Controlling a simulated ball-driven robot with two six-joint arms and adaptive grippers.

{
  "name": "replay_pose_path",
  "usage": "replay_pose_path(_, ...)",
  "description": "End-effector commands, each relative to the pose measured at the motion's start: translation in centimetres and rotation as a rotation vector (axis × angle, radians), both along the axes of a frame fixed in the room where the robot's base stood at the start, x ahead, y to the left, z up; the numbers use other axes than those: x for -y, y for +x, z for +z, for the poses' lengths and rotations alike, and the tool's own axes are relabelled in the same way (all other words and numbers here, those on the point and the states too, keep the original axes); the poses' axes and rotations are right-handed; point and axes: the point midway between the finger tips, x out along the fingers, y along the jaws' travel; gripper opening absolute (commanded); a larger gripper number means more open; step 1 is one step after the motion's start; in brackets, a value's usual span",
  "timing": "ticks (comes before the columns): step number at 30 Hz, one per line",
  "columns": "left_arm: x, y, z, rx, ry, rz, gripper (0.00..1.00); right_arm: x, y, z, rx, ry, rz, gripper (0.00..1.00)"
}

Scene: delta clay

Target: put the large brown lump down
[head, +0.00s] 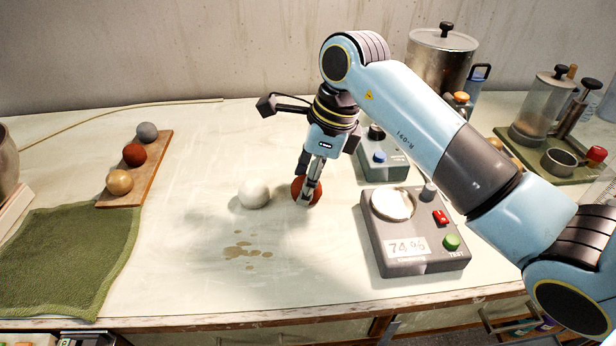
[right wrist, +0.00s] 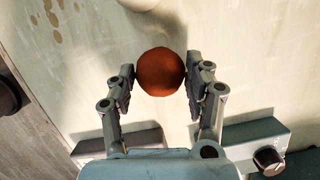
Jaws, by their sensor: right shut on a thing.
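The large brown lump (head: 298,188) is a round reddish-brown ball in the middle of the table, just right of a white ball (head: 254,193). My right gripper (head: 308,192) points down and is shut on it. In the right wrist view the lump (right wrist: 160,72) sits between the two fingertips (right wrist: 160,80), one on each side. It is at or very near the tabletop; I cannot tell if it touches. In the head view the fingers hide part of it. My left gripper is not in view.
A wooden board (head: 152,165) with grey, red-brown and tan balls lies left, beside a green cloth (head: 75,255). A grey scale (head: 425,265) reading 7496 stands right of the lump. Brown stains (head: 240,250) mark the clear table in front.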

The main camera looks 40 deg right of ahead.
Motion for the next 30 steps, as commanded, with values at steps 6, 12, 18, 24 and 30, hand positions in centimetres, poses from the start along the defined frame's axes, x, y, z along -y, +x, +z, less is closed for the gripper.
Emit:
replay_pose_path(6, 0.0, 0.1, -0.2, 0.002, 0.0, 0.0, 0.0, 0.0, 0.0, -0.2, 0.0, 0.0, 0.0, 0.64)
replay_pose_path(12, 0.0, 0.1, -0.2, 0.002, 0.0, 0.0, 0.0, 0.0, 0.0, -0.2, 0.0, 0.0, 0.0, 0.76)
replay_pose_path(18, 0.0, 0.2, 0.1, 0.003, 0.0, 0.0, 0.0, 0.0, 0.0, 0.1, 0.0, 0.0, 0.0, 0.76)
replay_pose_path(24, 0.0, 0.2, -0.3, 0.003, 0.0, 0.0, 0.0, 0.6, -0.4, 2.8, 0.006, -0.003, 0.001, 0.76)
replay_pose_path(30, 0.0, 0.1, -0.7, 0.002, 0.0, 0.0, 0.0, 1.6, -1.3, 7.3, 0.006, -0.005, 0.001, 0.76)
